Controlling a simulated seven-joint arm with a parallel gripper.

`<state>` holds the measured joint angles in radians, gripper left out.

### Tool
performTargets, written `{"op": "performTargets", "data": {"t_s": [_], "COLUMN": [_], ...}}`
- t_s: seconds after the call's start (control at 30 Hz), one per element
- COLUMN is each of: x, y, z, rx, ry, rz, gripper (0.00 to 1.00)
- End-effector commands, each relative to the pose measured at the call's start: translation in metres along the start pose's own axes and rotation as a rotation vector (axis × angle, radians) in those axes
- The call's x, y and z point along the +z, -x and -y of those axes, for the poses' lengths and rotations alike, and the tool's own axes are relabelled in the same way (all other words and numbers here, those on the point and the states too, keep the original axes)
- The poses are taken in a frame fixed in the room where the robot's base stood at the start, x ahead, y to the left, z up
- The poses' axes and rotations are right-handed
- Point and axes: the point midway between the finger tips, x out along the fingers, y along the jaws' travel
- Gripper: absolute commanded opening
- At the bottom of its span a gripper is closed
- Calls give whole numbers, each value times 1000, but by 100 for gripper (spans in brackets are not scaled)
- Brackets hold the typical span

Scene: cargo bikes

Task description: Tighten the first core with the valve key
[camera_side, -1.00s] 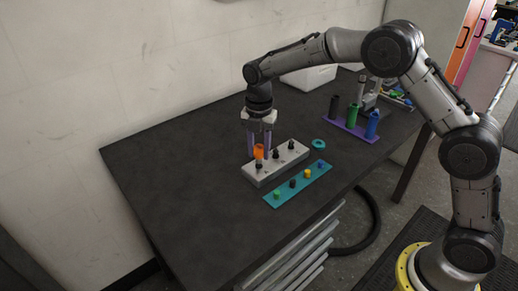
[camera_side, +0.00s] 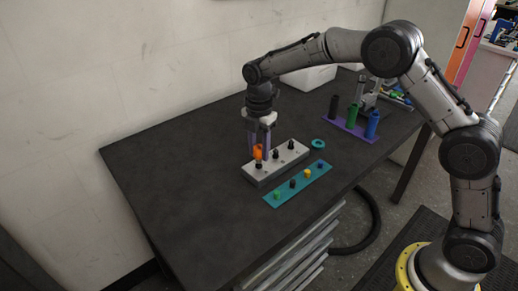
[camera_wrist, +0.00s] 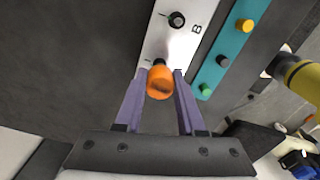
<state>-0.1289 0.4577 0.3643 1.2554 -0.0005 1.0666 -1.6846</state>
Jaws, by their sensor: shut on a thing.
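The orange valve key (camera_side: 257,152) is between the purple fingers of my gripper (camera_side: 258,156), which is shut on it. In the wrist view the key (camera_wrist: 160,86) is seen nearly end-on, over the near end of the white block (camera_wrist: 184,48). The white block (camera_side: 262,179) lies on the table with a row of black valves. The key stands over the end valve (camera_side: 259,165), the first core's place; the core itself is hidden, so I cannot tell how deeply it sits. The middle valve (camera_wrist: 177,19) is beside the letter B.
A teal strip (camera_side: 285,196) with green, black, yellow and blue caps lies in front of the block. A teal ring (camera_side: 318,144) lies behind. A purple rack (camera_side: 349,131) holds black, green and blue cylinders. The table's left side is clear.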

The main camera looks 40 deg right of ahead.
Motion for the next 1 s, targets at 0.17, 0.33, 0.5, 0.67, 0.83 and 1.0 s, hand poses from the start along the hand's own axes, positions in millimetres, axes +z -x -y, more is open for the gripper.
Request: {"op": "performTargets", "data": {"t_s": [0.17,0.33,0.5,0.67,0.83,1.0], "x": [-1,0,0,0,0,0], "y": [10,16,22,28,34,40], "z": [-1,-1,-1,-1,-1,-1], "rx": [5,5,4,5,4,4], "ry": [0,0,1,1,1,1], "rz": [-1,-1,0,0,0,0], "gripper": [0,0,0,0,0,0]}}
